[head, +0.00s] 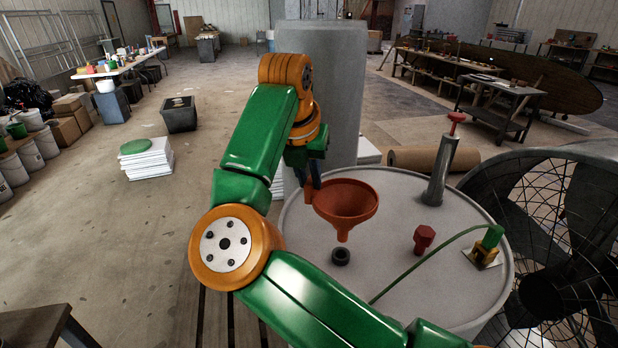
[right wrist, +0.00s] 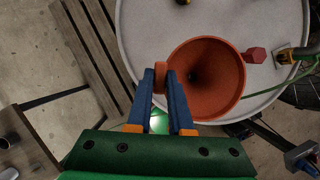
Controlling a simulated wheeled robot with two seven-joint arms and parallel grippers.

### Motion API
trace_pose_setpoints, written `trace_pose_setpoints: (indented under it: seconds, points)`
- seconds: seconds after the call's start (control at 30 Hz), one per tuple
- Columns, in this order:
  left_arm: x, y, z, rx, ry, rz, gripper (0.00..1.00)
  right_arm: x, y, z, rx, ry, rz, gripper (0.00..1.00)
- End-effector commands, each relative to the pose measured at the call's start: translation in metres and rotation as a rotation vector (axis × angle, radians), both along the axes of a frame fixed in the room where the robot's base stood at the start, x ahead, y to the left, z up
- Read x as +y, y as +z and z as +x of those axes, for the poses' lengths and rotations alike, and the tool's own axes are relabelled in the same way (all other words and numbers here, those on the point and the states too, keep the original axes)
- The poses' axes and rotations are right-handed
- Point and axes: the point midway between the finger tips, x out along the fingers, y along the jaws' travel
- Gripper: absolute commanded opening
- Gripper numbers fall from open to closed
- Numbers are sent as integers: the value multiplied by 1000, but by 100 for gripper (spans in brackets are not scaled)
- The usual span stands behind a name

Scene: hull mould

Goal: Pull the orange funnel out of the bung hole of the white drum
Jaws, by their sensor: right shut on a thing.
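The orange funnel (head: 346,203) is upright above the white drum (head: 398,240). Its spout tip shows just above the dark bung hole (head: 341,257), with a small gap between them. My right gripper (head: 314,186) is shut on the funnel's tab at the left side of its rim. In the right wrist view, the blue fingers of the right gripper (right wrist: 160,82) close on that tab, and the funnel's bowl (right wrist: 215,65) faces the camera. The spout's lower end is hidden there. My left gripper is not in view.
On the drum top are a red cap (head: 424,239), a grey pump tube with a red handle (head: 438,172) and a green hose to a yellow-green fitting (head: 487,247). A large caged fan (head: 550,240) stands close at the right. A grey column (head: 335,90) stands behind.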

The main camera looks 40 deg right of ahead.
Motion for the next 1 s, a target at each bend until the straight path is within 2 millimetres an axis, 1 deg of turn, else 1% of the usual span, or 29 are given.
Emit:
trace_pose_setpoints:
  seconds: [0.03,0.2,0.3,0.37,0.53,0.6,0.87,1.0]
  points:
    - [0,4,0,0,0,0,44,0,4,0,0,0,0,0]
    - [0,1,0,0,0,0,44,0,1,0,0,0,0,0]
    - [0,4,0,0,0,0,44,0,4,0,0,0,0,0]
    - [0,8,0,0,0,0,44,0,9,0,0,0,0,0]
    - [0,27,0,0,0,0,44,0,30,0,0,0,0,0]
    - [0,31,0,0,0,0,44,0,34,0,0,0,0,0]
    - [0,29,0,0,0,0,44,0,32,0,0,0,0,0]
    - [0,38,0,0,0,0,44,0,41,0,0,0,0,0]
